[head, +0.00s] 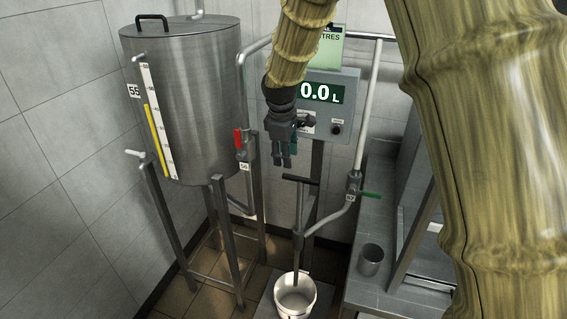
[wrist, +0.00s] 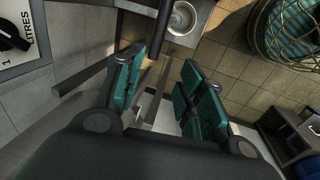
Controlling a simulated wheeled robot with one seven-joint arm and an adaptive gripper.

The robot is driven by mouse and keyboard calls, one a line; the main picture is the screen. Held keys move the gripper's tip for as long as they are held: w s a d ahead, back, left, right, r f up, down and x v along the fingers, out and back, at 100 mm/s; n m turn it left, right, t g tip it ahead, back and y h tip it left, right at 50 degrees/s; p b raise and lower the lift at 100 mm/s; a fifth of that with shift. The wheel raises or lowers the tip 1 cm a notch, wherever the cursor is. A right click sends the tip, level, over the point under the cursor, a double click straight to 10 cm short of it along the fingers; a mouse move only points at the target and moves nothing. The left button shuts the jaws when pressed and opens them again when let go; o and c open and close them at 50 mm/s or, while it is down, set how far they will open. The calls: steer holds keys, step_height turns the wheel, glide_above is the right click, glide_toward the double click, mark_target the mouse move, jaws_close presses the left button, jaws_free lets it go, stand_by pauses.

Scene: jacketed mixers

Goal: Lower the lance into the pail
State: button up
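The lance (head: 298,205) stands upright in the head view, a grey rod with a dark T-shaped handle on top. A pipe fitting is partway down it. Its lower end runs down to the white pail (head: 296,297), and I cannot tell how far inside it reaches. The pail stands on the floor-level plinth and also shows at the top of the wrist view (wrist: 183,17). My gripper (head: 286,163) is above and slightly left of the handle, apart from it. Its teal-padded fingers are spread in the wrist view (wrist: 160,95), with nothing held.
A steel tank (head: 190,100) stands at left with a sight gauge. A red-handled valve (head: 239,139) and a green-handled valve (head: 369,194) flank the pipework. The meter display (head: 322,94) reads 0.0 L. A steel cup (head: 371,261) sits on the right bench.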

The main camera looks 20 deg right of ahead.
mark_target(287, 175)
steer(key=shift+w+d+f+p, duration=0.2)
steer(key=shift+w+f+p, duration=0.3)
steer(key=shift+f, duration=1)
steer(key=shift+w+d+f+p, duration=0.15)
steer(key=shift+w+f+p, duration=0.35)
steer(key=shift+f, duration=1.05)
steer(key=shift+w+d+f+p, duration=0.25)
steer(key=shift+f+p, duration=0.4)
steer(key=shift+f, duration=0.85)
jaws_close()
